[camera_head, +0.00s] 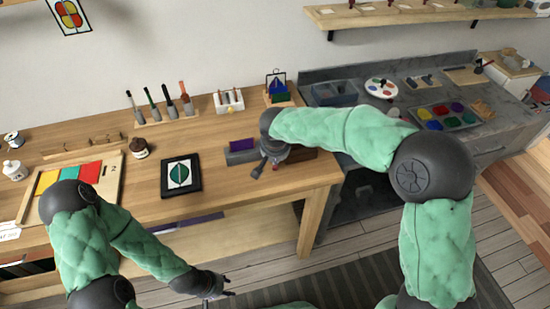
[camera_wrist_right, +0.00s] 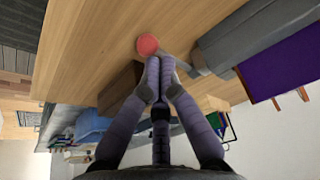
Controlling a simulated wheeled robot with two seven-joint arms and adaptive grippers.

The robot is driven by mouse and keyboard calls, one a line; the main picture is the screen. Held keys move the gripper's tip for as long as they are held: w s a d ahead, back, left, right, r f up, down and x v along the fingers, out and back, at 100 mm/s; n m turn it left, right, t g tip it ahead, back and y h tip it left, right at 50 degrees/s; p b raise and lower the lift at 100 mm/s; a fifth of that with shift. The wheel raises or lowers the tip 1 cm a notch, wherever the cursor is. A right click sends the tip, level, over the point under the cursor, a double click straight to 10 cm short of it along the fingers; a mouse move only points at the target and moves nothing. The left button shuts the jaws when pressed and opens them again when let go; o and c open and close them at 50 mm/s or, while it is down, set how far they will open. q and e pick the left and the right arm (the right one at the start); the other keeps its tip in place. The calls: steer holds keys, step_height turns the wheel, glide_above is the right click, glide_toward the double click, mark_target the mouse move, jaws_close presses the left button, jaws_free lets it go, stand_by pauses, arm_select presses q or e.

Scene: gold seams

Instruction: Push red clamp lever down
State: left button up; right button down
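In the right wrist view the red knob (camera_wrist_right: 147,44) lies just beyond the fingertips of the right gripper (camera_wrist_right: 158,62). The fingers are drawn together with nothing seen between them; whether they touch the knob I cannot tell. The lever's arm is mostly hidden. My left gripper (camera_head: 226,286) hangs in front of the table, its fingers apart and empty.
A dark framed picture (camera_head: 181,176) lies left of the clamp. A brush rack (camera_head: 165,121) and a white rack (camera_head: 229,101) stand at the back. A brown block (camera_wrist_right: 120,88) is close to the right fingers. A grey counter (camera_head: 440,90) adjoins at right.

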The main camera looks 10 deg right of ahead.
steer(key=shift+s+f, duration=0.4)
steer(key=shift+f, duration=0.2)
arm_select(q)
steer(key=shift+r, duration=0.1)
arm_select(e)
steer(key=shift+w+a+r, duration=0.1)
steer(key=shift+w, duration=0.4)
steer(key=shift+w+r+p, duration=0.25)
steer(key=shift+r+p, duration=0.05)
steer(key=shift+w+r, duration=0.35)
steer(key=shift+w+d+r+p, duration=0.2)
steer(key=shift+w+r+p, duration=0.3)
steer(key=shift+r+p, duration=0.1)
steer(key=shift+w+d+r+p, duration=0.2)
steer(key=shift+w+r+p, duration=0.3)
steer(key=shift+r+p, duration=0.05)
arm_select(q)
steer(key=r, duration=0.1)
steer(key=w+r+p, duration=0.1)
steer(key=r, duration=0.1)
steer(key=r+p, duration=0.1)
steer(key=shift+w+a+r, duration=0.25)
steer(key=shift+a+r, duration=0.05)
steer(key=shift+r, duration=0.1)
arm_select(e)
steer(key=s+r, duration=0.5)
steer(key=s, duration=0.2)
steer(key=shift+s+a+r, duration=0.15)
steer(key=shift+s+a, duration=0.05)
steer(key=shift+s, duration=0.05)
